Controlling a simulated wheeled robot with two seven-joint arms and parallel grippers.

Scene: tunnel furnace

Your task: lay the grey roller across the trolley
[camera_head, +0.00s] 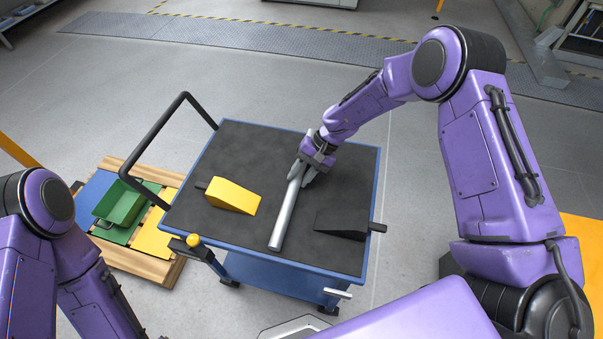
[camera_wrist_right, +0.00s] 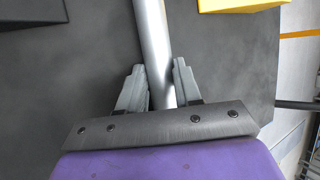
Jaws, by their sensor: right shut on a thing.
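The grey roller (camera_head: 285,220) is a smooth metal bar over the dark top of the trolley (camera_head: 255,150). It runs from near the middle of the top toward the near edge, between two wedges. I cannot tell if it rests on the top or is slightly above it. My right gripper (camera_head: 304,176) is shut on the roller near its far end. In the right wrist view, the roller (camera_wrist_right: 152,35) runs between the two fingers of the gripper (camera_wrist_right: 158,75). My left arm comes in at the left, but its gripper is out of view.
A yellow wedge (camera_head: 232,196) is left of the roller and a black wedge (camera_head: 341,225) is right of it. The trolley's black handle (camera_head: 150,140) rises at the left. A pallet (camera_head: 160,270) with a green bin (camera_head: 121,203) stands on the floor beyond it.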

